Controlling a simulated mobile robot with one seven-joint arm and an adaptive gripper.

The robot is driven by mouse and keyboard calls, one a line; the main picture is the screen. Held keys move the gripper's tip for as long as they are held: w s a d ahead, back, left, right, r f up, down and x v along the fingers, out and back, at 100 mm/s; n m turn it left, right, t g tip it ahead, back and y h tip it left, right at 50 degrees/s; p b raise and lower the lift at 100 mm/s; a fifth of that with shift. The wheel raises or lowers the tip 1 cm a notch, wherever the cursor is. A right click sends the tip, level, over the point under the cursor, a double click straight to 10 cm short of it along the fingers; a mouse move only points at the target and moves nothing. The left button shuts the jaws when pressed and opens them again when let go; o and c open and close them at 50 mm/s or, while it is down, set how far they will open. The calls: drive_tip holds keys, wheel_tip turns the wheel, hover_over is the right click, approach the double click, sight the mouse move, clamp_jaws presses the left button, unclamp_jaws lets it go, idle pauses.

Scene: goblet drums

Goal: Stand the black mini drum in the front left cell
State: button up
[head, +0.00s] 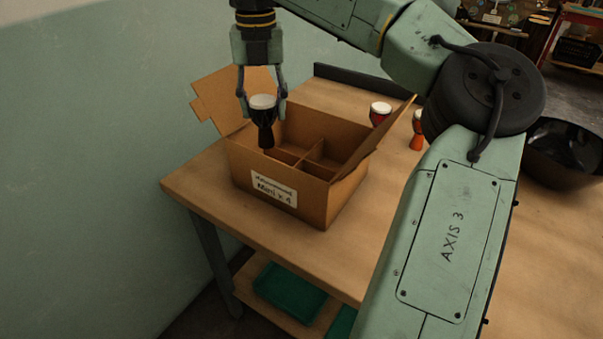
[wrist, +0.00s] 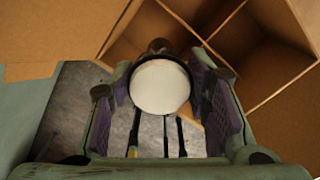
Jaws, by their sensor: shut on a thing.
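The black mini drum (head: 264,122) has a white head and hangs upright in my gripper (head: 262,103). My gripper is shut on it near its top. In the head view the drum is above the left part of the open cardboard box (head: 262,203), its foot at about the height of the box's rim. In the wrist view the drum's white head (wrist: 160,87) is between the finger pads, and the box cells (wrist: 262,62) show beyond it. The cells in view look empty. The front left cell's floor is hidden in the head view.
The box stands on a wooden table (head: 280,245) with its flaps open, one rising at the right (head: 378,135). A red drum (head: 380,115) and an orange drum (head: 417,138) stand behind the box. A black bowl (head: 566,155) is at the right. A green wall is at the left.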

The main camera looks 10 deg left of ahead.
sight(267, 147)
wheel_tip(267, 147, down, 10)
drive_tip(key=shift+f+p, duration=0.1)
drive_tip(key=shift+p, duration=0.55)
drive_tip(key=shift+s, duration=0.1)
drive_tip(key=shift+f, duration=0.1)
drive_tip(key=o, duration=1.2)
drive_tip(key=shift+c, duration=0.2)
wheel_tip(267, 147, up, 12)
drive_tip(key=shift+r+b, duration=0.2)
drive_tip(key=shift+b, duration=0.55)
